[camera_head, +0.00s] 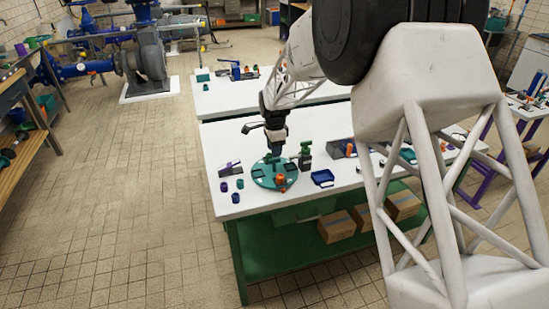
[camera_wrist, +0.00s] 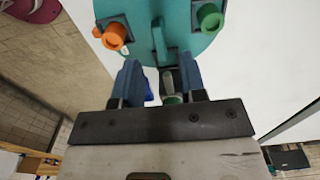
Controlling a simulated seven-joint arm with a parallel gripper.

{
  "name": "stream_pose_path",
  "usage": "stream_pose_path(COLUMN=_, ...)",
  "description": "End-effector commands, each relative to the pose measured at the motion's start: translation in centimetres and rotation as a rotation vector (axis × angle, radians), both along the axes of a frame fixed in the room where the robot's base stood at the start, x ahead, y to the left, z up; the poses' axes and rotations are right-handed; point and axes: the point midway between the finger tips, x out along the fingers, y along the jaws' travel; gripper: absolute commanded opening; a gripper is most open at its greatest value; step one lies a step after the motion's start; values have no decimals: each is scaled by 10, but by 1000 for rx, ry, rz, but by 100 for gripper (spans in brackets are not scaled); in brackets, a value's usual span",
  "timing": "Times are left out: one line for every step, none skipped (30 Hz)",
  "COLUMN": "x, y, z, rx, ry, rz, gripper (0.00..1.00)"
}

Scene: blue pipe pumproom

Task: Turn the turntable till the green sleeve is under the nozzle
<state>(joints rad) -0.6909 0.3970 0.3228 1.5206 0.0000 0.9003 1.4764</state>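The teal round turntable (camera_head: 262,183) lies on the white table in the head view. It fills the top of the wrist view (camera_wrist: 185,50). An orange sleeve (camera_wrist: 114,36) and a green sleeve (camera_wrist: 209,16) sit on dark square pads on it. The orange sleeve shows at its front right in the head view (camera_head: 280,180). A teal raised bar (camera_wrist: 159,42) stands between them. A dark green stand (camera_head: 305,154), seemingly the nozzle's, is right of the turntable. My gripper (camera_wrist: 160,77) is open over the turntable, fingers apart; a grey and green part (camera_wrist: 170,88) shows between them.
Purple and teal cups (camera_head: 238,184) stand left of the turntable. A blue tray (camera_head: 322,178) lies to its right, and a grey bin (camera_head: 341,149) is behind that. Cardboard boxes (camera_head: 337,226) sit on the shelf below. The table's front left edge is close by.

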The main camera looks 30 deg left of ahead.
Motion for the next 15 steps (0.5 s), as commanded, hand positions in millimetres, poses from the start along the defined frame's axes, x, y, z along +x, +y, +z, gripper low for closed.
stream_pose_path(x=0, y=0, z=-8, rx=-2, ry=2, rz=0, gripper=38)
stream_pose_path(x=0, y=0, z=-12, rx=-2, ry=2, rz=0, gripper=38)
stream_pose_path(x=0, y=0, z=-17, rx=-2, ry=2, rz=0, gripper=38)
stream_pose_path(x=0, y=0, z=-20, rx=-2, ry=2, rz=0, gripper=38)
stream_pose_path(x=0, y=0, z=-23, rx=-1, ry=1, rz=0, gripper=38)
stream_pose_path(x=0, y=0, z=-27, rx=-1, ry=1, rz=0, gripper=38)
stream_pose_path(x=0, y=0, z=-30, rx=-1, ry=1, rz=0, gripper=38)
stream_pose_path(x=0, y=0, z=-32, rx=-1, ry=1, rz=0, gripper=38)
stream_pose_path(x=0, y=0, z=-35, rx=-1, ry=1, rz=0, gripper=38)
stream_pose_path(x=0, y=0, z=-37, rx=-1, ry=1, rz=0, gripper=38)
stream_pose_path(x=0, y=0, z=-39, rx=-1, ry=1, rz=0, gripper=38)
stream_pose_path(x=0, y=0, z=-40, rx=-1, ry=1, rz=0, gripper=38)
stream_pose_path(x=0, y=0, z=-41, rx=-1, ry=1, rz=0, gripper=38)
stream_pose_path(x=0, y=0, z=-42, rx=-1, ry=1, rz=0, gripper=38)
stream_pose_path(x=0, y=0, z=-43, rx=-1, ry=1, rz=0, gripper=38)
